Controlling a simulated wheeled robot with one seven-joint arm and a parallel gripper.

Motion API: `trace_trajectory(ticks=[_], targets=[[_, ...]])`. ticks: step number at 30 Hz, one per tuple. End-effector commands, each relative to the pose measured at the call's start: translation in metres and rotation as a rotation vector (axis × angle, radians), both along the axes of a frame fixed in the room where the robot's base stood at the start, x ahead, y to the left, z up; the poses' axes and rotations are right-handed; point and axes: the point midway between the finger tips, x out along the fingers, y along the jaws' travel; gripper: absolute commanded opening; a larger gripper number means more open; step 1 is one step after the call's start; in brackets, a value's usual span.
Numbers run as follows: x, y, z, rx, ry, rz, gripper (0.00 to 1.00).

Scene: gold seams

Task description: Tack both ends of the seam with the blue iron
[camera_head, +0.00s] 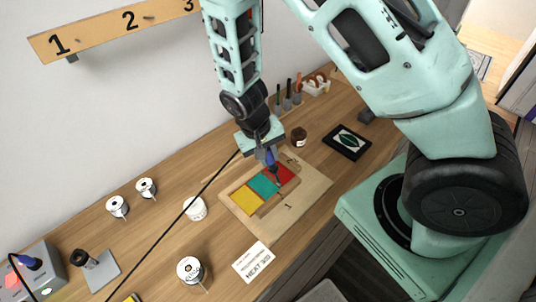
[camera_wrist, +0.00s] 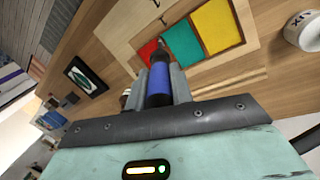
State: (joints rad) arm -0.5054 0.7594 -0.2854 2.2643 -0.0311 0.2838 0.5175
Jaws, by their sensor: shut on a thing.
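My gripper (camera_head: 268,150) is shut on the blue iron (camera_head: 271,158), over the red end of the panel. In the wrist view the blue iron (camera_wrist: 158,82) sits between my two fingers (camera_wrist: 160,88) and points toward the panel. The panel has a red piece (camera_head: 281,174), a teal piece (camera_head: 264,185) and a yellow piece (camera_head: 246,201) side by side in a wooden frame (camera_head: 235,185). The iron's tip is near the red and teal boundary; I cannot tell whether it touches. No gold line is clear on the seams.
A board (camera_head: 308,188) carries the frame. A brown jar (camera_head: 298,138) and a leaf picture (camera_head: 347,142) stand right. A thin black cable crosses the bench.

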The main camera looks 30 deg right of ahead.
Motion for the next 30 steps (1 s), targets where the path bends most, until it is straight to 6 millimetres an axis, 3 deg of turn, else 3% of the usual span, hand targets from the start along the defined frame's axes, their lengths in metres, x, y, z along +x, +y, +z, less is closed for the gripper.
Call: trace_trajectory(ticks=[5,30], targets=[[-0.001,0.0,0.003,-0.001,0.001,0.0,0.0],[0.0,0.0,0.061,0.0,0.0,0.0,0.0]])
